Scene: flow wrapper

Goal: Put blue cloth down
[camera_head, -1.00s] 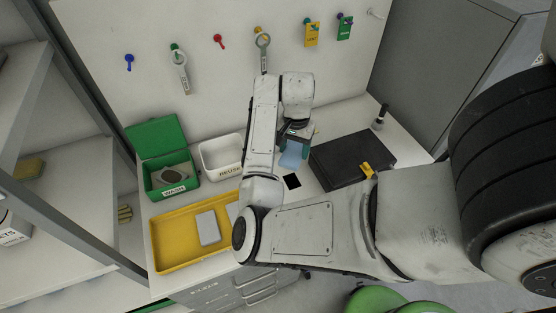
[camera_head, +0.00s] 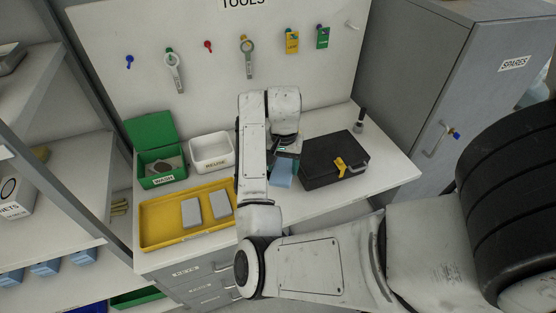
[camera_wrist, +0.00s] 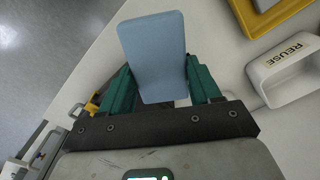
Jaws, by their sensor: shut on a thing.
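The blue cloth (camera_head: 282,172) is a flat light-blue piece just below my gripper (camera_head: 285,155), between the yellow tray and the black case. In the wrist view the cloth (camera_wrist: 155,50) stands out between the two green fingers of my gripper (camera_wrist: 160,85), which are shut on it. The white table (camera_head: 300,207) is under it. I cannot tell whether the cloth's lower edge touches the table.
A yellow tray (camera_head: 162,240) with two grey blocks, a white REUSE bin (camera_head: 212,168) and an open green WASH box (camera_head: 160,182) stand left. A black case (camera_head: 320,174) stands close on the right. The table's front strip is clear.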

